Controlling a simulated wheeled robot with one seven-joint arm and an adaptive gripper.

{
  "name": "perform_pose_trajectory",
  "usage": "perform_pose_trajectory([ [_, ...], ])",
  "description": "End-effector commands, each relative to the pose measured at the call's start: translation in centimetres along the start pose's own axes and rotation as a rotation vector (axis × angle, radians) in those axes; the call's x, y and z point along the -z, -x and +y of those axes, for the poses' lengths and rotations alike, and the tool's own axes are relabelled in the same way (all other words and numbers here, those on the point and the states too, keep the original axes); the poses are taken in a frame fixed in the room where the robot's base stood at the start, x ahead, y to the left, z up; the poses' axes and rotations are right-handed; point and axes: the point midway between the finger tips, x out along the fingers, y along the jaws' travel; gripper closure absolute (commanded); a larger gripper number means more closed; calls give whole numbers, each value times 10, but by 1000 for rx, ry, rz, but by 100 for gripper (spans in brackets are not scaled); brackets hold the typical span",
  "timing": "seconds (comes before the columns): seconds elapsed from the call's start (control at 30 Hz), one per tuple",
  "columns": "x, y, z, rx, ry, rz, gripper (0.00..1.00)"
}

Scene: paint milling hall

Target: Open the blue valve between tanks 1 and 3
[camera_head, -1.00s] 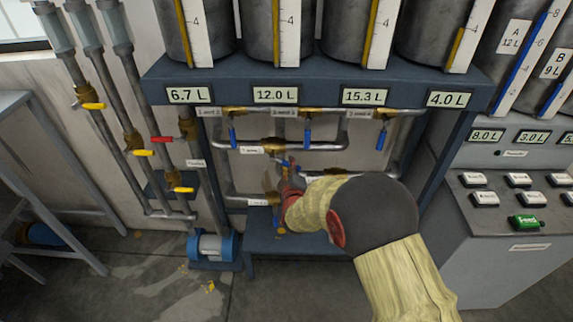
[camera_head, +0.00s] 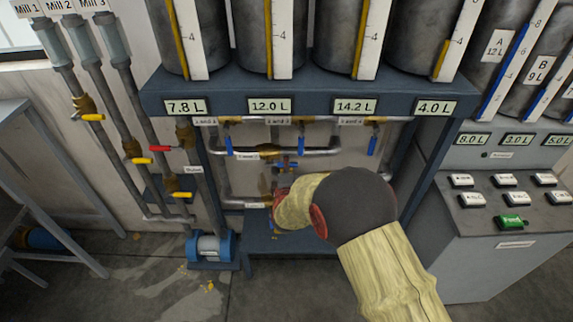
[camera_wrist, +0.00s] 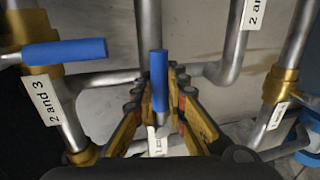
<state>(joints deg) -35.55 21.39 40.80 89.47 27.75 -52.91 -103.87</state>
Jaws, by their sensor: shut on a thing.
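In the wrist view a blue valve handle (camera_wrist: 159,72) stands lengthwise between the fingers of my gripper (camera_wrist: 162,92), which is shut on it. A white label (camera_wrist: 154,140) below this handle is partly hidden; it starts with "1" and the rest cannot be read. In the head view my arm hides the gripper and this handle, low on the pipe frame. The display under the first tank (camera_head: 186,107) reads 7.8 L, and the one under the third tank (camera_head: 354,107) reads 14.2 L.
Another blue handle (camera_wrist: 65,53), by a "2 and 3" label (camera_wrist: 40,100), lies close to the left of my gripper. Pipes surround the gripper. A pump (camera_head: 210,247) stands on the floor at left. A button console (camera_head: 470,235) stands at right.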

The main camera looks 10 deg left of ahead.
Motion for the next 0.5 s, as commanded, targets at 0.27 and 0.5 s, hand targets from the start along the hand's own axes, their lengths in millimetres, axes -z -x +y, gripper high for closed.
perform_pose_trajectory([
  [0.27,1,0,1,-2,3,2,100],
  [0.5,1,0,1,-2,2,2,74],
])
